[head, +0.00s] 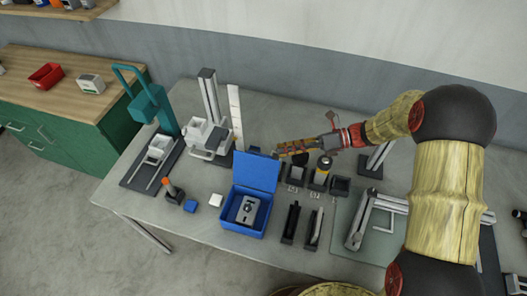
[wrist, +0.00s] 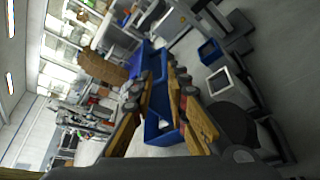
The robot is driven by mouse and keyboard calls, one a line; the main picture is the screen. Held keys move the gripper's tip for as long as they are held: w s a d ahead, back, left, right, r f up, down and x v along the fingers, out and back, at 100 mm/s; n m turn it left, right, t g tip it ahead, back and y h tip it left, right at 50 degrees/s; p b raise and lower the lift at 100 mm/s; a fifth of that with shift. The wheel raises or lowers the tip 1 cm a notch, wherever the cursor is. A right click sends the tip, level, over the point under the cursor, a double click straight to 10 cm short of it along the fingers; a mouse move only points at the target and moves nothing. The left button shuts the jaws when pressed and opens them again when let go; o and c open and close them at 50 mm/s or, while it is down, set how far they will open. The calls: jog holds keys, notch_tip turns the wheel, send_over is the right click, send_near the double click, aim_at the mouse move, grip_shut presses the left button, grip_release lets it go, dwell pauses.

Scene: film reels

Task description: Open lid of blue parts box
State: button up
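The blue parts box (head: 229,218) stands near the table's front edge in the head view. Its lid (head: 257,172) is raised, standing up at the back of the box. A grey metal part (head: 246,210) lies inside. My gripper (head: 281,150) is just beyond the lid's upper right corner, pointing left. I cannot tell whether it touches the lid. In the wrist view my gripper (wrist: 160,74) has its two yellowish fingers apart, with a blue surface (wrist: 157,98) of the box or lid showing between them. Nothing is visibly held.
A teal press (head: 152,105) and a grey stand (head: 210,100) are at the left.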

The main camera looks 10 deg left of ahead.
aim_at(257, 169)
jog(key=shift+m, duration=0.4)
jog(key=x, duration=0.5)
jog(key=b+x, duration=0.1)
jog(key=x, duration=0.2)
jog(key=shift+w+a+f, duration=0.1)
jog(key=shift+w+f, duration=0.1)
jog(key=shift+w, duration=0.15)
jog(key=shift+c, duration=0.5)
grip_shut()
